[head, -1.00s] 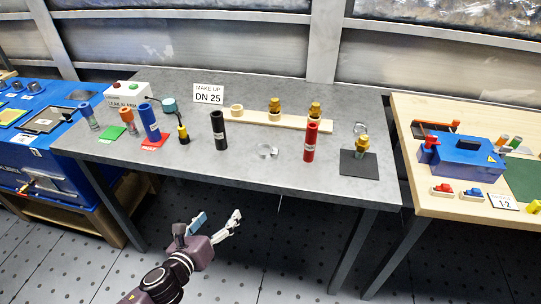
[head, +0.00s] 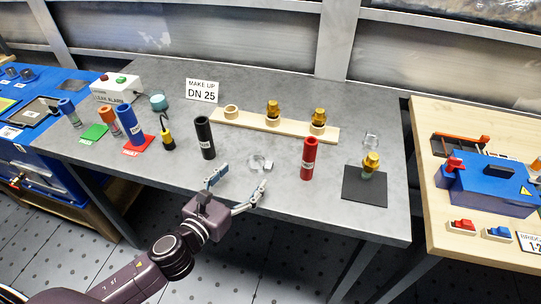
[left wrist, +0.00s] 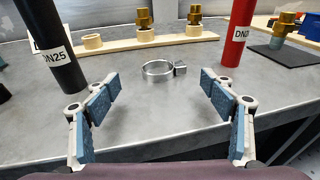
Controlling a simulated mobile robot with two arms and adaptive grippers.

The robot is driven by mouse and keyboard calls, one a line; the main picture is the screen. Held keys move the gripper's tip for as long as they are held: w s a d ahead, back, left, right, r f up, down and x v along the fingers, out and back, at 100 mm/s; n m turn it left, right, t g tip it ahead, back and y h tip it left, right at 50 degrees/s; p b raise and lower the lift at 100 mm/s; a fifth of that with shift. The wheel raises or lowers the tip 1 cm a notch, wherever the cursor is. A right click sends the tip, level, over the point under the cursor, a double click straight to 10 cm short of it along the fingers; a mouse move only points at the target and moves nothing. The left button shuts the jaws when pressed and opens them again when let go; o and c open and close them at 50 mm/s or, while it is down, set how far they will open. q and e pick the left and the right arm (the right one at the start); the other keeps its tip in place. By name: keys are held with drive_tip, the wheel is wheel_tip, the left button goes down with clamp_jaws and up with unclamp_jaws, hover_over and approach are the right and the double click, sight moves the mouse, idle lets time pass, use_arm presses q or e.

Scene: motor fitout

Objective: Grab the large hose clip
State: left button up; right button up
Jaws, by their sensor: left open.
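A silver ring-shaped hose clip (head: 260,163) lies flat on the grey table, between a black hose and a red hose. In the left wrist view the hose clip (left wrist: 158,70) is ahead, its screw housing on its right side. A second clip (head: 371,139) is at the table's right side; it looks smaller. My left gripper (head: 239,183) is open and empty at the table's front edge, just short of the nearer clip and not touching it. In the left wrist view its blue-padded fingers are spread on either side of the clip's line. My right gripper is not in view.
The black hose (head: 205,138) stands left of the clip and the red hose (head: 309,158) stands right. A wooden strip (head: 250,122) with brass fittings lies behind. A black mat (head: 365,188) with a fitting is farther right. The tabletop around the clip is clear.

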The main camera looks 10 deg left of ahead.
sight(263, 158)
use_arm(q)
drive_tip(key=shift+w+d, duration=0.1)
drive_tip(key=shift+w, duration=0.3)
drive_tip(key=shift+w+r, duration=0.1)
drive_tip(key=shift+w, duration=0.1)
drive_tip(key=shift+w+d+p, duration=0.3)
drive_tip(key=shift+w, duration=0.25)
drive_tip(key=x, duration=0.4)
drive_tip(key=shift+s+d+f, duration=0.15)
drive_tip(key=shift+f, duration=0.25)
drive_tip(key=shift+w+d+p, duration=0.1)
drive_tip(key=shift+w+p, duration=0.1)
drive_tip(key=shift+p, duration=0.1)
drive_tip(key=shift+f, duration=0.1)
drive_tip(key=c, duration=1.1)
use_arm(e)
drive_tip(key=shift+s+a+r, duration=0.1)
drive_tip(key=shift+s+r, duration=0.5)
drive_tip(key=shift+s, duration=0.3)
